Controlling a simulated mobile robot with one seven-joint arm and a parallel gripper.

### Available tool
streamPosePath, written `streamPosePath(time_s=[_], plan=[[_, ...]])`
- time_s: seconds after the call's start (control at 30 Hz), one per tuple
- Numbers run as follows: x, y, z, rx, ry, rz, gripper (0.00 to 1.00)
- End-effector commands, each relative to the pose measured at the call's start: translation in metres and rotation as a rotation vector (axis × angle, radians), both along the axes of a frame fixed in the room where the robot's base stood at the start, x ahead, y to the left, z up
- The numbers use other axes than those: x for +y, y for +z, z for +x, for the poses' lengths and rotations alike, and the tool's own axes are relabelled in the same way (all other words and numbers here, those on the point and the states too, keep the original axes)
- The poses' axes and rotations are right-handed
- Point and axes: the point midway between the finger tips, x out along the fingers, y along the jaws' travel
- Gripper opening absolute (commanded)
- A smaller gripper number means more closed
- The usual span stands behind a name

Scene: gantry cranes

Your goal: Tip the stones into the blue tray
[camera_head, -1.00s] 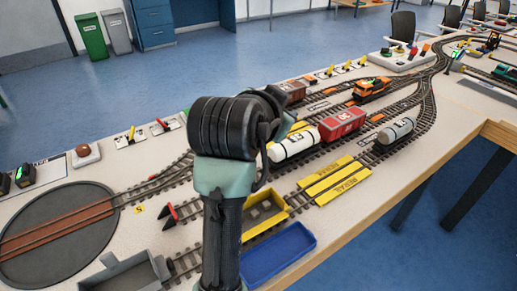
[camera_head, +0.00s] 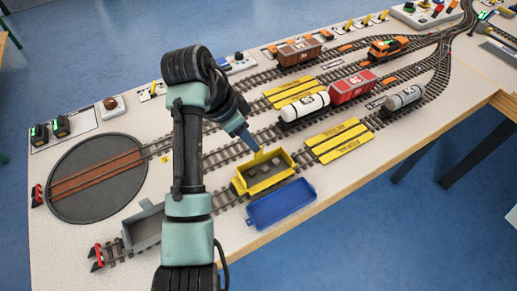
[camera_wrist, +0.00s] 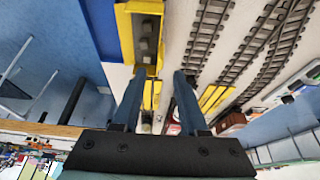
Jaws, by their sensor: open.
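A yellow tipper wagon (camera_head: 289,157) stands on the track nearest the front edge, with dark grey stones (camera_head: 265,173) in its bed. The blue tray (camera_head: 283,206) lies beside it, on the table-edge side, and looks empty. My gripper (camera_head: 250,145) hangs just behind the wagon's far side, pointing down towards it. In the wrist view my gripper (camera_wrist: 161,74) has its two blue fingers apart. The wagon (camera_wrist: 143,7) and stones (camera_wrist: 145,45) show beyond them, with a yellow part of it between the fingers. The blue tray (camera_wrist: 102,30) shows at upper left.
A grey open wagon (camera_head: 146,228) stands on the same track to the left, near the turntable (camera_head: 98,178). White (camera_head: 303,106) and red (camera_head: 352,86) wagons stand on the track behind. Yellow ramp plates (camera_head: 336,140) lie right of the tipper wagon.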

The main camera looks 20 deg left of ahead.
Motion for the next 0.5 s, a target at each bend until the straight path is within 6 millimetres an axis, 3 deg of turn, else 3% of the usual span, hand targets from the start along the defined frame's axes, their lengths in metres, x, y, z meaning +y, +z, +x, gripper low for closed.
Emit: streamPosePath(time_s=[0.2,0.5], plan=[[-0.011,-0.041,0.013,0.001,0.001,0.000,0.42],[-0.016,-0.063,0.021,-0.001,0.001,0.001,0.42]])
